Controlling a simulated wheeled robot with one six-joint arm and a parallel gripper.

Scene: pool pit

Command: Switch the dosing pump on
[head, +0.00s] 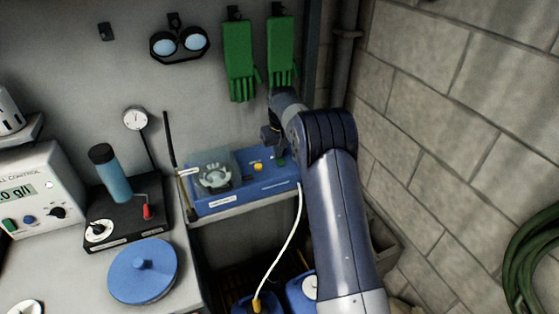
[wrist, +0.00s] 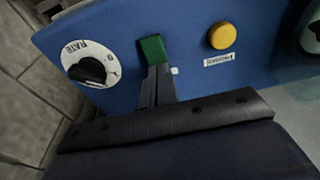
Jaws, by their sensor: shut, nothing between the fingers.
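The dosing pump (head: 235,201) is a blue box on a shelf at the back wall. Its panel (wrist: 195,70) fills the upper part of the wrist view. A green rocker switch (wrist: 152,48) sits between a black RATE dial (wrist: 86,72) and a yellow button (wrist: 222,36). My gripper (wrist: 157,72) is shut and empty, its fingertips at the lower end of the green switch in the picture. I cannot tell whether they touch it. In the head view my gripper (head: 272,138) is at the pump's right part, by the green switch (head: 281,160).
Left of the pump are a black stand with a blue cylinder (head: 112,178), a blue round lid (head: 143,270) and a white controller (head: 40,200). Green gloves (head: 240,60) hang above. A white hose (head: 294,235) runs down to blue containers below. A block wall closes the right.

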